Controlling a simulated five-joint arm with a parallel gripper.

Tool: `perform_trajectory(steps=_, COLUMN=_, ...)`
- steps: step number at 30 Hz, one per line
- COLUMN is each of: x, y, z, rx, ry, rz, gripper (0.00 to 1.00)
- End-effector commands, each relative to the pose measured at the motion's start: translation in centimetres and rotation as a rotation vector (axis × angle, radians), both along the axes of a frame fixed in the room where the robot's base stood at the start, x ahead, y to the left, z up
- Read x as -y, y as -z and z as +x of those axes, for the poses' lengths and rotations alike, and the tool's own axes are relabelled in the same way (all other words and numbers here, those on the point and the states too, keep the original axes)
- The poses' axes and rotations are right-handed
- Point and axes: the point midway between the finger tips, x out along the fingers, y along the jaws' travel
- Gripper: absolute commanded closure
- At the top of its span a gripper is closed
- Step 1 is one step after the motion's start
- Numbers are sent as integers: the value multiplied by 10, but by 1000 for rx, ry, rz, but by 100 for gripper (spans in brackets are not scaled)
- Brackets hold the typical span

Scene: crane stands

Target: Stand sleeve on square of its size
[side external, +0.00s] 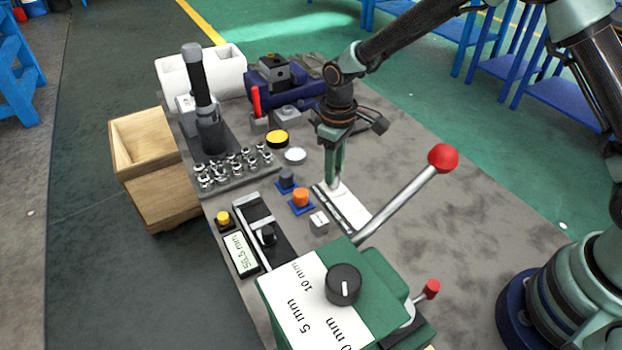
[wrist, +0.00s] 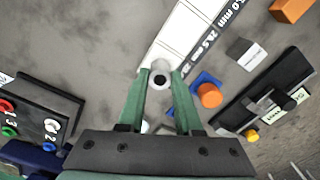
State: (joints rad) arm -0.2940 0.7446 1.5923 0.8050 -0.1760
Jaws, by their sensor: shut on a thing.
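My gripper (side external: 336,182) points down at the far end of a white strip (side external: 352,212) on the bench. In the wrist view its two green fingers (wrist: 161,84) are shut on a small pale grey sleeve (wrist: 160,77), held upright with its dark bore facing the camera. The strip also shows in the wrist view (wrist: 185,32), divided into white squares with a black label band carrying mm sizes. The sleeve is over or at the strip's near end there; I cannot tell whether it touches. In the side view the fingers mostly hide the sleeve.
An orange cylinder on a blue base (side external: 301,199) and a grey block (side external: 319,222) stand beside the strip. A measuring slide with a display (side external: 241,251) lies near the front-left edge. A green machine (side external: 350,300) with a red-knobbed lever (side external: 442,158) stands close in front.

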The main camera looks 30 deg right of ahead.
Motion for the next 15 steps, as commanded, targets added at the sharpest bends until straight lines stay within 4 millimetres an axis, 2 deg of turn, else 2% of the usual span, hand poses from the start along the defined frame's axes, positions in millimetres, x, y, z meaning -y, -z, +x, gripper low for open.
perform_trajectory(steps=13, x=0, y=7, z=0, rx=1, ry=0, rz=0, gripper=100)
perform_trajectory(steps=14, x=0, y=7, z=0, rx=1, ry=0, rz=0, gripper=59)
perform_trajectory(steps=15, x=0, y=6, z=0, rx=1, ry=0, rz=0, gripper=43)
